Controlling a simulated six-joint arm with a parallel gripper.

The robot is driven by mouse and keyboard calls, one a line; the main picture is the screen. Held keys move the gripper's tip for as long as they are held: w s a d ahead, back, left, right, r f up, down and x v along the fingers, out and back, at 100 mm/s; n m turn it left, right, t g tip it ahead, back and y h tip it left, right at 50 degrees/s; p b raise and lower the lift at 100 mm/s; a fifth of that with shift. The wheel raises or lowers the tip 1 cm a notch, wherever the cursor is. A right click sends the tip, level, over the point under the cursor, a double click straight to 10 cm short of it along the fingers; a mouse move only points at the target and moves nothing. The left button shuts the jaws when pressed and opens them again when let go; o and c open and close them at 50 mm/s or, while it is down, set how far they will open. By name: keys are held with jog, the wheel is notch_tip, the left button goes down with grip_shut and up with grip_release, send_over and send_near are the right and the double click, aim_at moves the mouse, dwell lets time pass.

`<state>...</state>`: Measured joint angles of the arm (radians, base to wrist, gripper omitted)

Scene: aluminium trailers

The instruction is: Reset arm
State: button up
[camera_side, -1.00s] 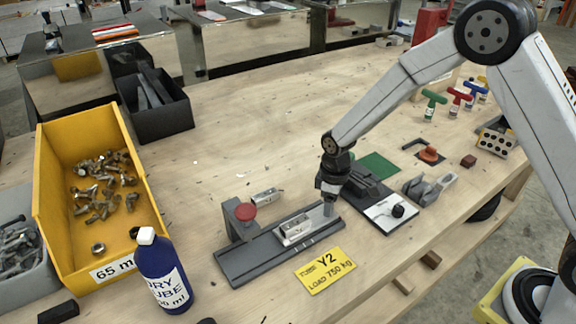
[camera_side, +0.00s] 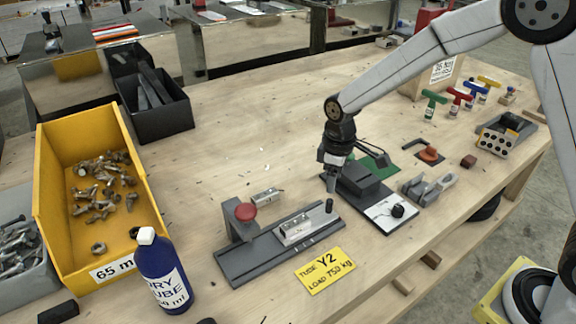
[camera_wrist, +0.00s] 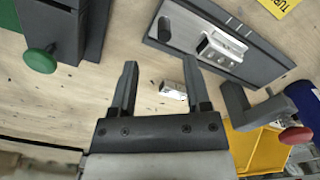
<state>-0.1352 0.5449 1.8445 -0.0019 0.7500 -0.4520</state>
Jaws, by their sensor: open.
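My gripper (camera_side: 331,180) is raised just above the wooden workbench, between the dark grey fixture with the red knob and the grey block fixture to its right. In the wrist view its two fingers (camera_wrist: 158,88) are apart with nothing held between them. The dark grey fixture (camera_side: 240,265) carries a metal plate with a small aluminium piece (camera_side: 296,228) and a short dark peg (camera_side: 329,206) standing at its right end. A second small aluminium piece (camera_side: 267,197) lies loose on the bench behind it; it also shows in the wrist view (camera_wrist: 172,90) beyond the fingertips.
A yellow bin (camera_side: 50,200) of bolts and a blue bottle (camera_side: 162,275) stand at the left. The grey block fixture (camera_side: 362,180) is close on the right. The bench's back middle is clear.

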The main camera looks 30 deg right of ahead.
dwell(0.3)
jog(key=s+d+r+m+t, duration=0.1)
jog(key=s+d+m, duration=0.2)
jog(key=s, duration=0.5)
jog(key=s+d+r+m+t, duration=0.1)
jog(key=s+d+m, duration=0.2)
jog(key=s, duration=0.5)
jog(key=shift+r+m+t, duration=0.25)
jog(key=shift+m+t, duration=0.05)
jog(key=shift+m, duration=0.1)
